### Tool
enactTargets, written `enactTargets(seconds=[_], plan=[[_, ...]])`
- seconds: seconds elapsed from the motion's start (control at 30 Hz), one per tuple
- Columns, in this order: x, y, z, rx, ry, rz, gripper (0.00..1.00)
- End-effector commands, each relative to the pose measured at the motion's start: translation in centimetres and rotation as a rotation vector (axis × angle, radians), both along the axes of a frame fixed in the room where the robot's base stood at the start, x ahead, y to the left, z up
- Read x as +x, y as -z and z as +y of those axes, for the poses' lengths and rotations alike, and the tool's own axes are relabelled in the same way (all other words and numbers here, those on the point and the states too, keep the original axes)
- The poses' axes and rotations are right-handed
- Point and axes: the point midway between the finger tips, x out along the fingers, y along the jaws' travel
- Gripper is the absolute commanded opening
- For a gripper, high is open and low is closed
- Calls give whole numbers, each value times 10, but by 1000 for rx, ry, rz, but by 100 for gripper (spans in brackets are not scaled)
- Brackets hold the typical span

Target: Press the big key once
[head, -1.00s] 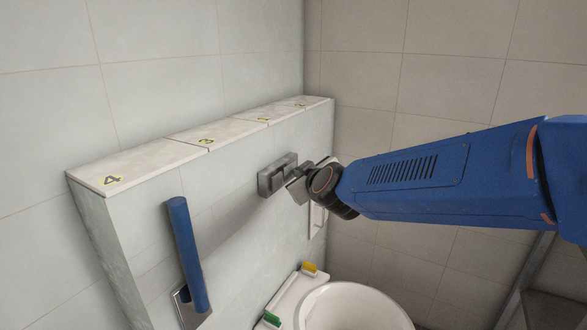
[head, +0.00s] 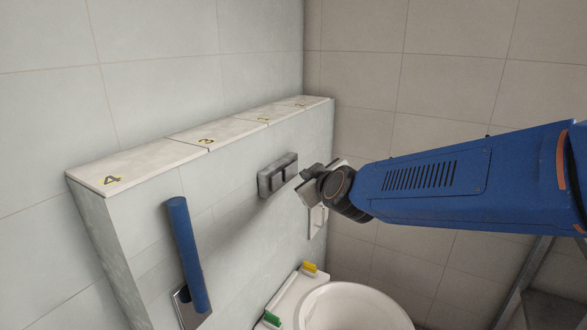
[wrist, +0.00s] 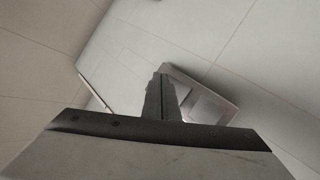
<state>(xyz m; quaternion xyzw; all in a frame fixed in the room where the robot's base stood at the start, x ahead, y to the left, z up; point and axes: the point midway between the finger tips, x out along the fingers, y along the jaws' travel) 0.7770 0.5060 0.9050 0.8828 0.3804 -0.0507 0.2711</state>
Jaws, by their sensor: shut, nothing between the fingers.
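The flush plate (head: 268,183) is a dark grey rectangle on the low wall above the toilet. It also shows in the wrist view (wrist: 228,108), partly behind my gripper, with a pale key (wrist: 205,108) on it. Which key is the big one is hard to tell at this size. My gripper (head: 305,173) is shut and empty, just right of the plate in the head view, with a small gap seen between them. In the wrist view my gripper's fingers (wrist: 161,92) are together and point toward the wall, overlapping the plate's left part.
The toilet bowl (head: 350,308) stands below, with a yellow block (head: 309,267) and a green block (head: 271,319) behind it. A blue bar (head: 187,255) sticks out from the wall at left. A white-framed fixture (head: 317,220) is on the wall below my gripper. The numbered ledge (head: 150,160) is above.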

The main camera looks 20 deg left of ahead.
Motion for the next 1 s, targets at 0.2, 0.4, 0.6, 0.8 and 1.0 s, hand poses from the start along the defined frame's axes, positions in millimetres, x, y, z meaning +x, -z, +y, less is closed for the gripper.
enactTargets(seconds=[0.2, 0.4, 0.6, 0.8, 1.0], plan=[[-1, 0, -18, -1, 1, -1, 0], [-2, -1, -35, 0, 1, -2, 0], [-3, 1, -43, -1, 0, 0, 0], [-3, 1, -44, 0, 0, 0, 0], [-3, 1, -43, -1, 0, -1, 0]])
